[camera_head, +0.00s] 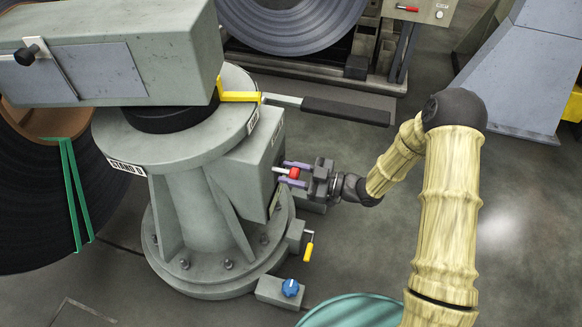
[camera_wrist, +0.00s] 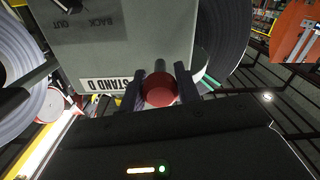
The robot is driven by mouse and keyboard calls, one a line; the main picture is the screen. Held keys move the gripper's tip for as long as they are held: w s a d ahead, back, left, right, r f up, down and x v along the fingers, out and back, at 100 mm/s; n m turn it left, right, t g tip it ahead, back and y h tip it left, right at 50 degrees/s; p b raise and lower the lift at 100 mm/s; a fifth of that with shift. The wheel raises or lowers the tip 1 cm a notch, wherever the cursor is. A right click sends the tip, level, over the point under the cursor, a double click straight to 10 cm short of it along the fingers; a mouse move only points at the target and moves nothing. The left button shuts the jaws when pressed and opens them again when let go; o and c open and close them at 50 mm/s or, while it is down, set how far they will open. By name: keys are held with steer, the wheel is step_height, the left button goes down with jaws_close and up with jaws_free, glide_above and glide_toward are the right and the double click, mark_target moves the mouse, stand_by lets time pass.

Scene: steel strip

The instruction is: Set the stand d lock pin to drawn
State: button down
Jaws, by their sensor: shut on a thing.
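Stand D (camera_head: 185,190) is a grey-green round pedestal labelled "STAND D", with a box on its right side. The lock pin's red knob (camera_head: 294,173) stands out from that box on a short metal shaft. How far the pin is out is hard to tell.
A black-gripped lever (camera_head: 345,111) juts right above my gripper. Below are a small yellow-handled lever (camera_head: 309,247) and a blue knob (camera_head: 290,288) on a low block. A teal round thing (camera_head: 352,311) is at the bottom edge.

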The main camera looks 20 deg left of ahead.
steer(key=shift+d+f, duration=0.1)
steer(key=shift+d, duration=0.4)
steer(key=c, duration=1)
jaws_free()
steer(key=shift+d, duration=0.15)
steer(key=d+p, duration=0.4)
steer(key=d, duration=1.3)
steer(key=shift+s+d, duration=0.1)
steer(key=shift+s, duration=0.1)
